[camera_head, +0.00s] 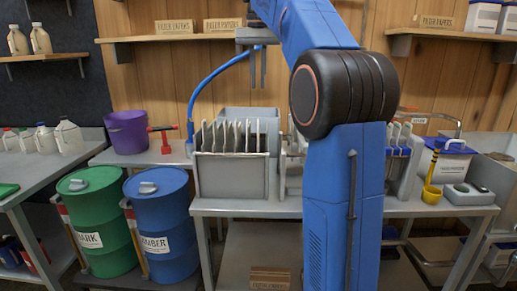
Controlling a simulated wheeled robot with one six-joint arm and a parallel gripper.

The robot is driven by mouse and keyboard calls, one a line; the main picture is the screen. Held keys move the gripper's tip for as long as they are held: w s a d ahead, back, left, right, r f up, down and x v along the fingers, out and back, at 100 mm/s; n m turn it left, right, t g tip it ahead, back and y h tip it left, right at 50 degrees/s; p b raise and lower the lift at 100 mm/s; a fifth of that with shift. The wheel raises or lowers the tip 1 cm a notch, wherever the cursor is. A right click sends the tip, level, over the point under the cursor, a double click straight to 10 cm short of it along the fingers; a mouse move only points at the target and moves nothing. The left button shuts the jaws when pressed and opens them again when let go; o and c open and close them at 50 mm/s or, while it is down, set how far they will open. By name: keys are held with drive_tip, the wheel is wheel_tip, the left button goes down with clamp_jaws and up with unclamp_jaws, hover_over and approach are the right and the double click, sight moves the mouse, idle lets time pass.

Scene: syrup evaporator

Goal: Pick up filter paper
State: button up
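My gripper (257,85) hangs from the blue arm at the upper middle, fingers pointing down. A gap shows between its two fingers, and nothing is visible in it. It is above a grey metal box (231,178) with several thin pale upright plates or sheets (228,136) in it; I cannot tell whether any is filter paper. A tan label (175,26) on the upper shelf seems to read "filter papers". A similar label (437,21) is at the upper right. No loose filter paper can be clearly made out. My arm hides part of the bench.
A green barrel (92,215) and a blue barrel (161,215) stand left of the metal bench (235,207). A purple bucket (127,131) and a red tool (163,139) are behind them. A blue hose (205,82) arches beside the gripper.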

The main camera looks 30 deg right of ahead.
wheel_tip(320, 180, down, 12)
drive_tip(key=shift+s+f, duration=0.15)
drive_tip(key=shift+f, duration=2.5)
clamp_jaws()
drive_tip(key=shift+r, duration=0.1)
wheel_tip(320, 180, up, 18)
